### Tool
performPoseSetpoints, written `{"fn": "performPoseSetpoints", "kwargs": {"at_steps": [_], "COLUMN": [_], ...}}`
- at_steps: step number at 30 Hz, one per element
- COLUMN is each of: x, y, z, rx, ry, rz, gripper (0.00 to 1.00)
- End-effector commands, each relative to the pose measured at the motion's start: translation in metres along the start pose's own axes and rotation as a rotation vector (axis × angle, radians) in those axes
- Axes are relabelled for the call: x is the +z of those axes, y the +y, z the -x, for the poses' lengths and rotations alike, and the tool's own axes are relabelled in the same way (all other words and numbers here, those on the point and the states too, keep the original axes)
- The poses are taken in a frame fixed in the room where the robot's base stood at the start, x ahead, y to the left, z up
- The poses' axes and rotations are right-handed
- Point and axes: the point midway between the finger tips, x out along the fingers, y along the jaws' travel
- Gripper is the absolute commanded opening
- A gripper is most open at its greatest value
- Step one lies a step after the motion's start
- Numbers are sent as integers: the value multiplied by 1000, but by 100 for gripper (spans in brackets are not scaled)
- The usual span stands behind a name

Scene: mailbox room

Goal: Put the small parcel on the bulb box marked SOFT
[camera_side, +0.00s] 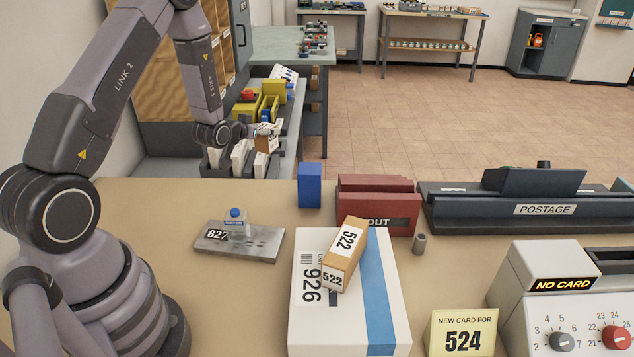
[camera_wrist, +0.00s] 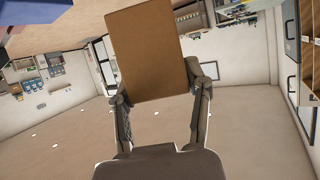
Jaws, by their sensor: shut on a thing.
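My gripper (camera_side: 257,134) is shut on a small brown parcel (camera_side: 266,142), high beyond the far left edge of the tan table. In the wrist view, the plain brown face of this parcel (camera_wrist: 150,52) sits between the two fingers of my gripper (camera_wrist: 160,88) and hides much of what lies behind it. Another brown parcel (camera_side: 342,258), marked 522, lies tilted on a large white box (camera_side: 312,325) marked 926 with a blue stripe. I cannot read SOFT on any box, so I cannot tell which is the bulb box.
Near my gripper are a yellow bin (camera_side: 270,104) and white upright items (camera_side: 240,157).

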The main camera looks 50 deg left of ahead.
Motion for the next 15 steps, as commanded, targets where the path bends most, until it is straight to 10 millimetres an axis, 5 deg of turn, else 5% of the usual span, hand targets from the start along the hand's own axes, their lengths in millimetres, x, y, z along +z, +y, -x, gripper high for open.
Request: {"fn": "performPoseSetpoints", "kwargs": {"at_steps": [1, 6, 11, 15], "x": [-14, -39, -47, -27], "y": [24, 83, 109, 114], "z": [-3, -4, -3, -11], "rx": [64, 228, 303, 318], "ry": [8, 5, 1, -5], "rz": [-27, -95, -124, -129], "gripper": [8, 8, 8, 8]}}
